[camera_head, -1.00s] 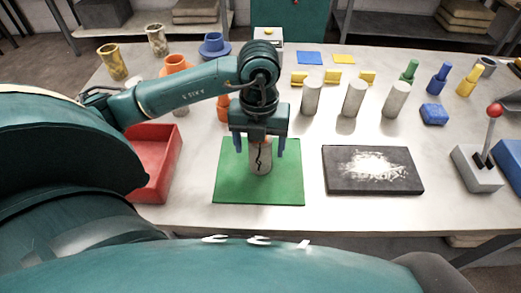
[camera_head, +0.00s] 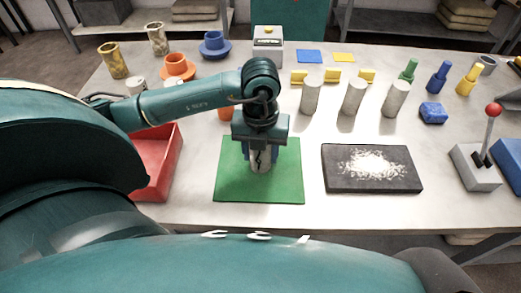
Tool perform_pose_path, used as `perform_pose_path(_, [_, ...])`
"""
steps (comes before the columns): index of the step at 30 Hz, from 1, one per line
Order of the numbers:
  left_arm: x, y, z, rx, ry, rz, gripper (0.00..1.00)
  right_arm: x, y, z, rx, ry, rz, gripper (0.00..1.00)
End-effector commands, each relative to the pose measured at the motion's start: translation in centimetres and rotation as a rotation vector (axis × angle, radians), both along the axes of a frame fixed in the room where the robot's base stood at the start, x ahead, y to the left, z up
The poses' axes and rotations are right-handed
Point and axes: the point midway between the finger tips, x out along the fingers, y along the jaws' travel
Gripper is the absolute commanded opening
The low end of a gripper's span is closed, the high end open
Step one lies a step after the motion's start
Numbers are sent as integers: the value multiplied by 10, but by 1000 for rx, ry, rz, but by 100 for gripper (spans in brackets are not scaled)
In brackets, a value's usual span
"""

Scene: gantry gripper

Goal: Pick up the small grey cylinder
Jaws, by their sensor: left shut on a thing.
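A small grey cylinder (camera_head: 261,165) stands upright on the green mat (camera_head: 232,187), with a dark crack-like mark on its side. My left gripper (camera_head: 261,157) points down over it and is shut on it, with the fingers on its left and right sides. The gripper hides the top of the cylinder. Three taller grey cylinders stand in a row to the right, the left one (camera_head: 311,97), the middle one (camera_head: 354,97) and the right one (camera_head: 396,98). My right gripper is not in view.
A red tray (camera_head: 167,160) lies left of the mat. A dark slab (camera_head: 340,180) with white powder lies to its right. A lever box (camera_head: 476,170) with a red knob stands at the right. Coloured parts fill the back. Bare table lies between mat and slab.

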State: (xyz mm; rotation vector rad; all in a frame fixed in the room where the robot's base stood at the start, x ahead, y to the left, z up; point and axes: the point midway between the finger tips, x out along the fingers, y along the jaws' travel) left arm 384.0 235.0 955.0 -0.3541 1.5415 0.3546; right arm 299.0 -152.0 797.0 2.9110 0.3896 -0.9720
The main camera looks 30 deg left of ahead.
Motion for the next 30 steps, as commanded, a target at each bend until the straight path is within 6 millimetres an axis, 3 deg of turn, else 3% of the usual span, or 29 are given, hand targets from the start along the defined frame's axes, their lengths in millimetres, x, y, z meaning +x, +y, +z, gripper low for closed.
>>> perform_pose_path(8, [1,0,1,-1,-3,0,8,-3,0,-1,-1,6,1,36])
perform_pose_path(17, [1,0,8,-1,-4,0,8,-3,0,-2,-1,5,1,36])
perform_pose_path(30, [1,0,87,0,-7,0,8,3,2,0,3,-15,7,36])
